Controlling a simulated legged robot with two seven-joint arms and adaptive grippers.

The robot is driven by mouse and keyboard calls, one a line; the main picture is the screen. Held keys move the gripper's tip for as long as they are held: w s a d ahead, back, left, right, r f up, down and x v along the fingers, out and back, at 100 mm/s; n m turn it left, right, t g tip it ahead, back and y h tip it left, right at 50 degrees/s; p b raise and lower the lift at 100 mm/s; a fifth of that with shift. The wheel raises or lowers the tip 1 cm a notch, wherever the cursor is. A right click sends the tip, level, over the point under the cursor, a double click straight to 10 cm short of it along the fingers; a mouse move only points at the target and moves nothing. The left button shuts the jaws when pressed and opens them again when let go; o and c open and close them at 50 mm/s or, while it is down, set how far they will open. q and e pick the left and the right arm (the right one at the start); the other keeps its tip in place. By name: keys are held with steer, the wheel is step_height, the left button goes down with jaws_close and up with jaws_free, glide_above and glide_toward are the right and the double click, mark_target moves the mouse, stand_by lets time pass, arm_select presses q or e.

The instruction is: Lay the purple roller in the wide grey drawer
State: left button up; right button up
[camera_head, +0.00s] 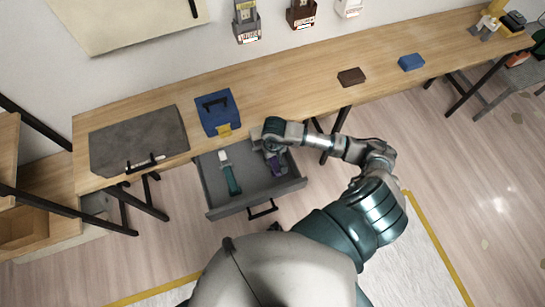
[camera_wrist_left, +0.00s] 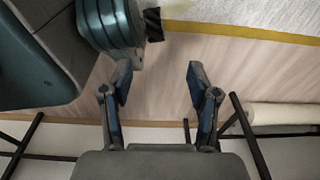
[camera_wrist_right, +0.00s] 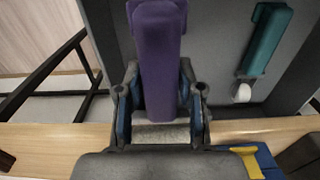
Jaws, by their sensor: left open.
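The wide grey drawer (camera_head: 292,187) is pulled out below the table edge. The purple roller (camera_head: 274,164) shows at the drawer's right part, within its outline in the head view. In the right wrist view the purple roller (camera_wrist_right: 160,60) looms large, lengthwise between the fingers of my right gripper (camera_wrist_right: 160,100), which appears shut on it. It looks nearer than the drawer floor; the exact height is hard to tell. In the head view my right gripper (camera_head: 273,145) is partly hidden by its own wrist. My left gripper (camera_wrist_left: 155,80) is open and empty, above the floor.
A teal roller (camera_head: 230,178) with a white end lies in the drawer's left part. The drawer's middle is bare.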

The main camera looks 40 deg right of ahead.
steer(key=shift+o, duration=1.3)
steer(key=shift+d, duration=0.2)
arm_select(q)
steer(key=shift+s, duration=0.15)
steer(key=shift+s+a, duration=0.1)
steer(key=shift+s, duration=0.05)
arm_select(e)
steer(key=shift+a, duration=0.2)
steer(key=shift+a+r+p, duration=0.15)
steer(key=shift+r+p, duration=0.7)
steer(key=shift+p, duration=0.05)
arm_select(q)
steer(key=shift+s+a+f+b, duration=0.15)
steer(key=shift+s+f, duration=0.15)
steer(key=shift+s, duration=0.5)
steer(key=shift+s+f+b, duration=0.15)
steer(key=shift+s+f, duration=0.15)
steer(key=shift+s, duration=0.45)
arm_select(e)
step_height(320, 180, up, 12)
steer(key=shift+f, duration=0.2)
